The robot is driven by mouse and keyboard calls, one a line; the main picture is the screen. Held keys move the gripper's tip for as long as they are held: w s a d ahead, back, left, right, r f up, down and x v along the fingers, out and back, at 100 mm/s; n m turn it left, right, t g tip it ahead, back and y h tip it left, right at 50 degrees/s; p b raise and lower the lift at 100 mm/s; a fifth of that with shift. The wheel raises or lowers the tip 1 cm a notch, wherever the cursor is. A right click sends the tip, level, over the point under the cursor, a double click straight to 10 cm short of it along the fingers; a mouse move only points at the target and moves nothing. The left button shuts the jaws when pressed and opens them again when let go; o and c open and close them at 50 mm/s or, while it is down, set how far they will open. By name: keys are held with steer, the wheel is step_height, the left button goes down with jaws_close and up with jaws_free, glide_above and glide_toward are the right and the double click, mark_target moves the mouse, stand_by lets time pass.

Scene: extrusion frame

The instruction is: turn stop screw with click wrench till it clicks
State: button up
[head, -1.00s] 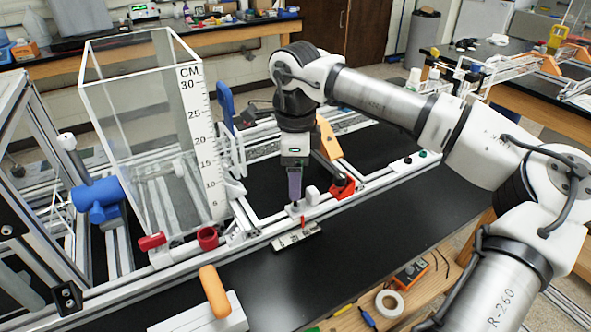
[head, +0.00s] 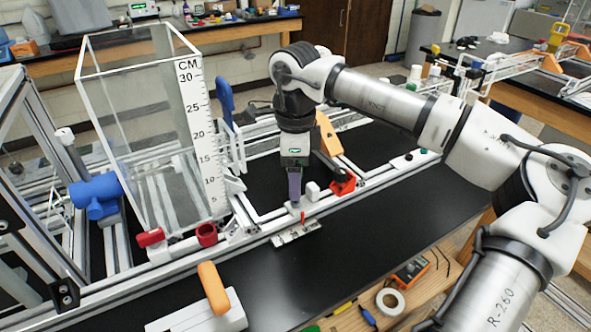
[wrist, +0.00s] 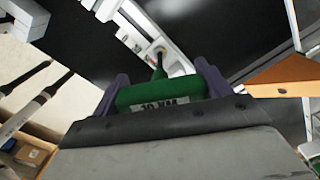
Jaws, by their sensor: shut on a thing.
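My gripper (head: 295,199), with purple fingers, points down at the front rail of the extrusion frame (head: 255,233). In the wrist view my gripper (wrist: 162,72) is shut on the green handle of the click wrench (wrist: 160,92), which has a white printed label. In the head view the wrench is mostly hidden by my fingers.
A marked metal plate (head: 297,234) lies by the front rail below my gripper. A red clamp (head: 342,182) sits close on the right. The clear tank (head: 150,140) with its scale stands left.

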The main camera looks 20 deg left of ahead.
steer(key=shift+f, duration=0.15)
steer(key=shift+m+b, duration=0.4)
steer(key=shift+m, duration=0.3)
steer(key=shift+m, duration=0.4)
steer(key=shift+m+b, duration=0.35)
steer(key=shift+m, duration=0.05)
steer(key=shift+m+b, duration=0.35)
steer(key=shift+m, duration=0.65)
